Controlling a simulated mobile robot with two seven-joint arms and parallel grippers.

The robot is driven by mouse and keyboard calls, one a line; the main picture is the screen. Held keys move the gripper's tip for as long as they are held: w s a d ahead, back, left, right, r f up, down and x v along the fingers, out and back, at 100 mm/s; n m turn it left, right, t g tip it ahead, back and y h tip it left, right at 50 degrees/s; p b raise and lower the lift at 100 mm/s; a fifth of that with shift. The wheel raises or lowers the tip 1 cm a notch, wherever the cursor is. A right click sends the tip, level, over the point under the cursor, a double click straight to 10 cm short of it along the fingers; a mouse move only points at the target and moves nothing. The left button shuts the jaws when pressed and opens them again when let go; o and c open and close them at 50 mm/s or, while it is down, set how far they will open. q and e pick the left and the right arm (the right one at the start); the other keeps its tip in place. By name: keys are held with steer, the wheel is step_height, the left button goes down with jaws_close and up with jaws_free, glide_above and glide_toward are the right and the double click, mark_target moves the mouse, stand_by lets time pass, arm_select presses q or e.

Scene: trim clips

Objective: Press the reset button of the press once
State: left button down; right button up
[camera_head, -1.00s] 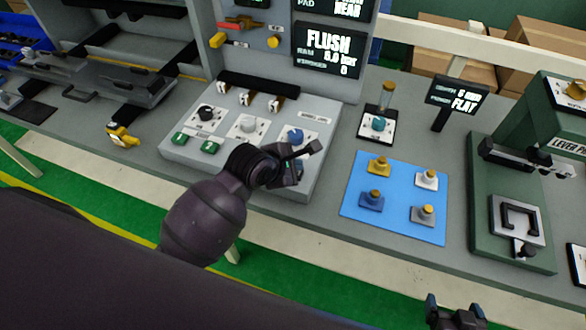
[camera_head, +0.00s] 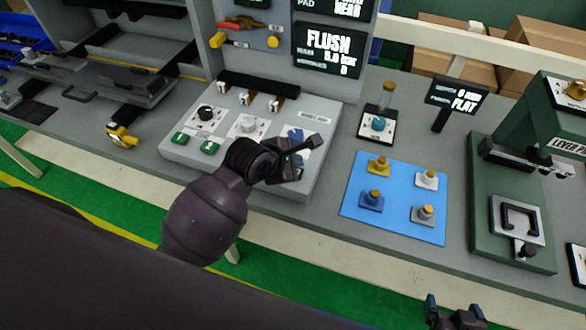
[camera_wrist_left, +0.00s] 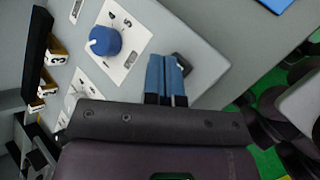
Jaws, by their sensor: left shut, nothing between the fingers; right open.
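My left gripper (camera_head: 300,152) is over the panel's right front part, shut and empty. In the left wrist view its closed blue fingers (camera_wrist_left: 166,78) point at the panel, close to a small dark part (camera_wrist_left: 182,62) near the edge. I cannot tell whether they touch it, and its label is not readable. A blue knob (camera_wrist_left: 105,41) sits beside it. My right gripper (camera_head: 450,311) is open and empty at the bottom edge.
A display reading FLUSH (camera_head: 329,48) stands behind the panel. To the right are a blue mat (camera_head: 398,200) with several small knobbed pieces, a small sign reading FLAT (camera_head: 457,97) and a green lever press (camera_head: 510,215).

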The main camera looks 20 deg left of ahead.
arm_select(q)
steer(key=shift+r, duration=2.55)
arm_select(e)
steer(key=shift+r, duration=0.1)
arm_select(q)
steer(key=shift+s+a+f, duration=0.1)
steer(key=shift+f, duration=0.05)
steer(key=s+a+f+m+g+y, duration=0.25)
steer(key=s+a+m, duration=0.45)
steer(key=s+m, duration=0.45)
steer(key=s+a+f+m+g+y, duration=0.25)
steer(key=s+a+m, duration=0.45)
steer(key=s+m, duration=0.5)
steer(key=w+f+t+b, duration=0.1)
steer(key=w+f+t, duration=0.2)
steer(key=f, duration=0.4)
steer(key=w+f+t+b, duration=0.2)
steer(key=w+f+t, duration=0.1)
steer(key=f+t, duration=0.2)
steer(key=shift+d+f+n+h, duration=0.3)
steer(key=shift+f+n+h, duration=0.1)
steer(key=shift+f, duration=0.6)
arm_select(e)
steer(key=shift+w+f, duration=0.5)
steer(key=shift+f, duration=0.4)
